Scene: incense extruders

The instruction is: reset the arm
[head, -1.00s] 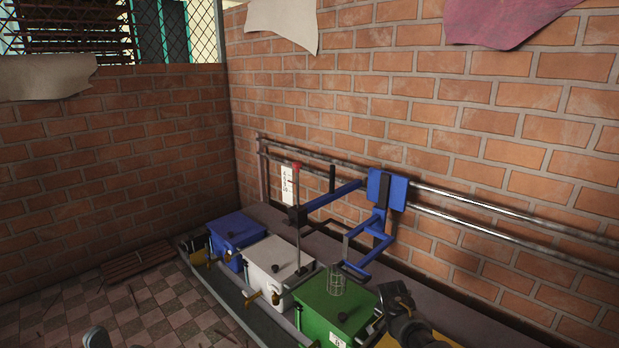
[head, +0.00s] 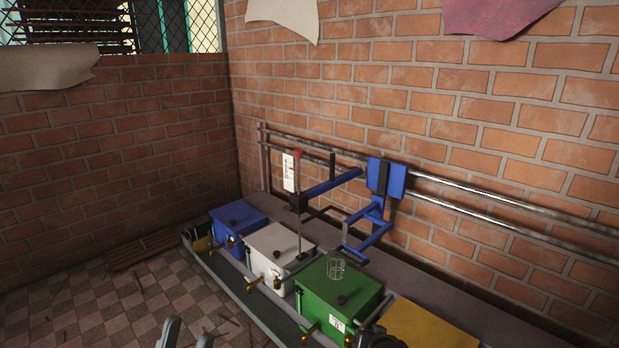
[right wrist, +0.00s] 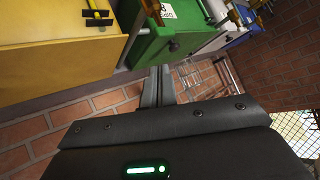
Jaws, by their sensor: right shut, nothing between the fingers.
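A jointed blue arm (head: 334,184) hangs from a blue carriage (head: 396,181) on the wall rails. Its lower blue links (head: 372,238) hang behind the green box. My left gripper (head: 187,338) shows at the bottom edge, its two grey fingertips apart with nothing seen between them; the rest is cut off. Neither gripper touches the blue arm.
Blue (head: 238,222), white (head: 280,248), green (head: 343,292) and yellow (head: 428,326) boxes stand in a row on a ledge. A wire cylinder (head: 336,268) is on the green box. A red-topped rod (head: 298,205) stands upright. Metal rails (head: 480,211) run along the brick wall.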

